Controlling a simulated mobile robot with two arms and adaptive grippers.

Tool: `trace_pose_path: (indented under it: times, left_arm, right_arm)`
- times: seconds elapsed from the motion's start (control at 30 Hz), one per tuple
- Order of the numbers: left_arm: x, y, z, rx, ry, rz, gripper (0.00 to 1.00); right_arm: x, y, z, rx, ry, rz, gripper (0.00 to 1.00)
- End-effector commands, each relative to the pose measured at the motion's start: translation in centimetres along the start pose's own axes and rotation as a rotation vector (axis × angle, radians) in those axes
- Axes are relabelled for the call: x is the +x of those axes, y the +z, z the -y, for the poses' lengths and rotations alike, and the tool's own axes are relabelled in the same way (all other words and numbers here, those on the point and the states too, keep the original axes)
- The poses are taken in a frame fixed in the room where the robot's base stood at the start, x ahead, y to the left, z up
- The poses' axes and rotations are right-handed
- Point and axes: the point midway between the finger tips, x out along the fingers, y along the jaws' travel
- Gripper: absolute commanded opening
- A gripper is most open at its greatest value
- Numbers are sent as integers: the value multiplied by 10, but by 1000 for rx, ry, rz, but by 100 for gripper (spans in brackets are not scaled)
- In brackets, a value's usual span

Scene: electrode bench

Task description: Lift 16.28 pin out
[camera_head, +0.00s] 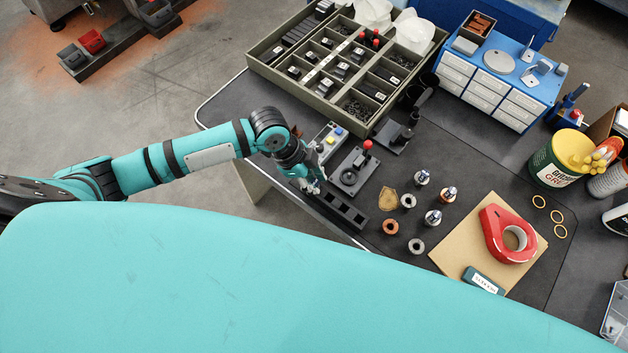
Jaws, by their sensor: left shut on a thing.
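My left gripper (312,186) reaches in from the left and points down at the left end of a black block (345,210) with a row of square openings. The block lies near the bench's front left edge. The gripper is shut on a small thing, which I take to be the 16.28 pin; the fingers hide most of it. I cannot tell whether the pin is still in the block or clear of it. No size marking is readable. My right gripper is not in view.
A black fixture with a red knob (367,145) stands close right of the gripper, and a small grey box with coloured buttons (330,138) behind it. Several metal-topped parts and rings stand to the right. A red tape dispenser (492,238) lies on a brown board (455,255). A compartment tray (262,62) fills the back.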

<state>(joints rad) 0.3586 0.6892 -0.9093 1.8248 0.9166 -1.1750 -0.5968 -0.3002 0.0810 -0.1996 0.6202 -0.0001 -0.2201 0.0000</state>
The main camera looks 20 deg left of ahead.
Motion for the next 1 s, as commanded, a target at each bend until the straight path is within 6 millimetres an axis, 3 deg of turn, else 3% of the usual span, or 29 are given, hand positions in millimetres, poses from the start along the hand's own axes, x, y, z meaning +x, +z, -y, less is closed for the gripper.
trace_pose_path:
  times: [0.27,0.73,1.0]
  left_arm:
    - [-28,-12,2,4,-5,-3,0]
    - [-73,71,-74,-1,3,9,0]
    - [-88,94,-96,0,1,3,0]
  right_arm:
    - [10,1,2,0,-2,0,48]
    - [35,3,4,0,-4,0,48]
    - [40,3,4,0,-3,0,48]
